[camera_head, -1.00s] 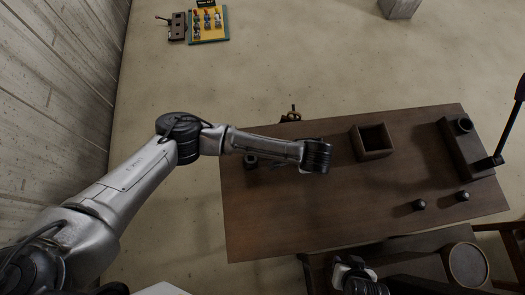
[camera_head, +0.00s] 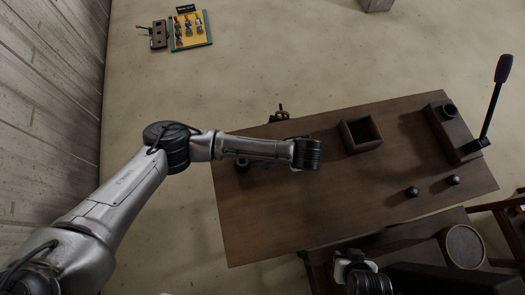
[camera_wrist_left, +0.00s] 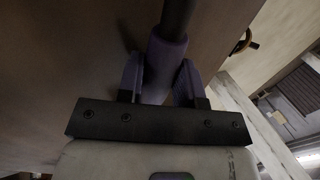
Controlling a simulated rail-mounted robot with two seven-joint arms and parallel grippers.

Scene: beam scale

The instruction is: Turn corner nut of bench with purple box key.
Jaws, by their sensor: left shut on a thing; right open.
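The bench (camera_head: 300,215) has a dark wooden top and fills the middle right of the head view. My left arm reaches over its left part, and its wrist hides the gripper there. In the left wrist view my left gripper (camera_wrist_left: 160,88) is shut on the purple box key (camera_wrist_left: 166,58), whose dark shaft runs up out of the picture. The wooden surface is close behind the key. A dark round piece (camera_head: 242,163) shows partly behind my left forearm; I cannot tell whether it is the corner nut. My right gripper (camera_head: 345,264) is open near the bottom edge.
An open square box (camera_head: 361,133) and a dark block with a tall lever (camera_head: 455,133) stand on the bench. Two small dark knobs (camera_head: 412,191) lie toward its front. A brass piece (camera_head: 281,114) sits at the far edge. A round-topped stand (camera_head: 464,246) is at lower right.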

